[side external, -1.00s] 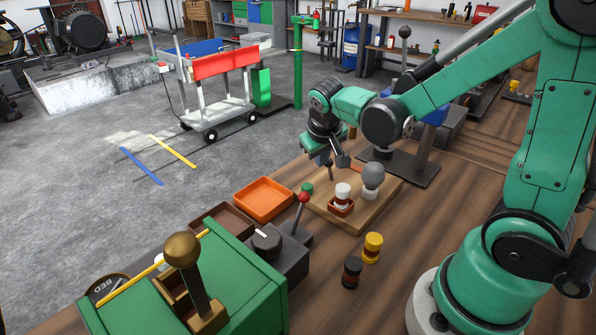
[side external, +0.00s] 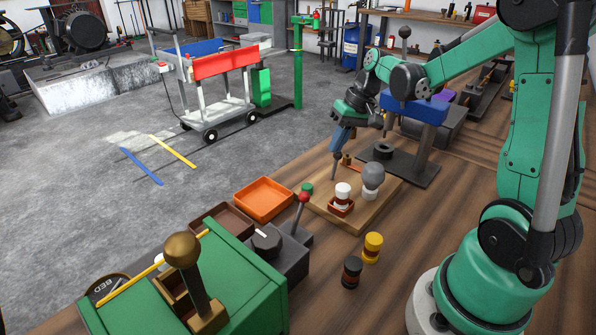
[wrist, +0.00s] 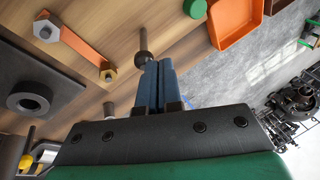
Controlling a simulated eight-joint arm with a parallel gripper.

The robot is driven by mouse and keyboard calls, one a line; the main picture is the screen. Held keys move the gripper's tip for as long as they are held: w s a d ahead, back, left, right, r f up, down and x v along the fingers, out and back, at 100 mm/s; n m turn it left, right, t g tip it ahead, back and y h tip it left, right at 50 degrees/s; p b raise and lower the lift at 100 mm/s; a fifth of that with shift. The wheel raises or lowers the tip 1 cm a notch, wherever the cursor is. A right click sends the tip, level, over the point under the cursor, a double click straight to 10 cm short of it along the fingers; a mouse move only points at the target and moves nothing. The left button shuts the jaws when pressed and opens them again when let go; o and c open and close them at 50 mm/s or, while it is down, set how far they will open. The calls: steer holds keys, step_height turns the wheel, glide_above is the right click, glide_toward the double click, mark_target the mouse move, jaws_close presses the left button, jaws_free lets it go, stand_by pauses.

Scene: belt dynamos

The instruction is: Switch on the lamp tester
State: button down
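The lamp tester is a wooden board (side external: 370,211) on the bench. It carries a grey bulb (side external: 373,175), a white cap in a red-brown tray (side external: 342,192) and a green knob (side external: 307,188), also in the wrist view (wrist: 198,8). A copper strip (wrist: 80,48) with hex nuts lies on the board's far part. A thin lever with a dark ball (wrist: 142,58) stands right at my fingertips; whether they touch is unclear. My gripper (side external: 337,153) points down over the board's far left part. Its blue fingers (wrist: 160,66) are together, with nothing visible between them.
An orange tray (side external: 263,200) and a brown tray stand left of the board. A red-knobbed lever box (side external: 285,245) and green box (side external: 235,275) are nearer. Yellow (side external: 372,247) and black (side external: 351,272) pieces stand in front. A dark stand (side external: 420,160) is behind.

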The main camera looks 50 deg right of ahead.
steer(key=shift+r, duration=0.15)
steer(key=shift+r, duration=0.65)
steer(key=shift+a+r, duration=0.1)
steer(key=shift+w+a+r, duration=0.1)
steer(key=shift+a+r, duration=0.1)
steer(key=shift+r, duration=0.05)
step_height(320, 180, up, 12)
steer(key=s, duration=0.2)
steer(key=shift+a, duration=0.1)
